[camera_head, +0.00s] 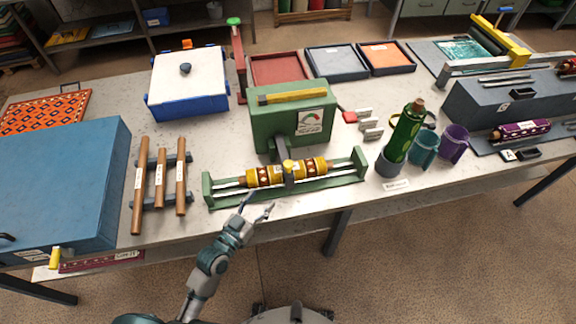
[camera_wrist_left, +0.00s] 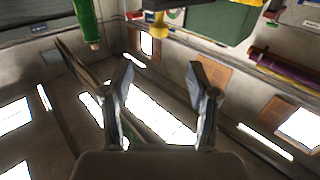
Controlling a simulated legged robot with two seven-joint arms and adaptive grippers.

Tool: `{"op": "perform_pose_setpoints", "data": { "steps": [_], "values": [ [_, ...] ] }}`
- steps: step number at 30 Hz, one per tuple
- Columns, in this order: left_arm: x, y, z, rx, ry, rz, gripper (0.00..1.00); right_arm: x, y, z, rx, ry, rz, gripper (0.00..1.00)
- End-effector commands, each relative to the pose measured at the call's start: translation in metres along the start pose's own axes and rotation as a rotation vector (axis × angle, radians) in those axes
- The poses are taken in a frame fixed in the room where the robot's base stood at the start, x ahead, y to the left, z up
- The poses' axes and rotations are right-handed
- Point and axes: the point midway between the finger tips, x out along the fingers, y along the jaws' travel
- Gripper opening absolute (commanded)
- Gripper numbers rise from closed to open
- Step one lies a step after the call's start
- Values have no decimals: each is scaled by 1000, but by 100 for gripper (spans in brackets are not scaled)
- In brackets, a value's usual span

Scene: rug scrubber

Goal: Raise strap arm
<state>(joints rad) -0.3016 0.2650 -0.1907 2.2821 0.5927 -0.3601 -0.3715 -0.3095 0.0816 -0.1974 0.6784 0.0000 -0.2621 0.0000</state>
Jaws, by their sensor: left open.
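A patterned yellow and dark red roller (camera_head: 262,177) lies in a green cradle (camera_head: 335,181) at the front middle of the table. A dark grey bar (camera_head: 289,180) with a yellow knob (camera_head: 288,164) crosses over the roller's middle; it looks like the strap arm, and it is down. Behind it stands a green box (camera_head: 265,122) with a dial. My left gripper (camera_head: 257,209) is open and empty, just in front of the cradle and left of the bar. In the left wrist view its fingers (camera_wrist_left: 158,85) are apart, with a yellow part (camera_wrist_left: 156,27) beyond them. My right gripper is not in view.
Wooden rods (camera_head: 160,180) on a rack and a large blue box (camera_head: 70,175) are to the left. A green bottle (camera_head: 402,135) and cups (camera_head: 425,148) stand to the right. Shallow trays (camera_head: 337,62) lie behind.

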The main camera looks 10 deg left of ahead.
Motion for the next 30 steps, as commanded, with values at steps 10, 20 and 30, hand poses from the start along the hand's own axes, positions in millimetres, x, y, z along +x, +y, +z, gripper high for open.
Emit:
{"op": "perform_pose_setpoints", "data": {
  "steps": [10,20,30],
  "values": [
    [83,0,-2,-2,1,0,59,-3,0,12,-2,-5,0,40],
    [143,1,0,-1,-2,1,59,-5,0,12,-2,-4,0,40],
    [154,1,0,1,-2,1,59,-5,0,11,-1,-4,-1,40]
  ]
}}
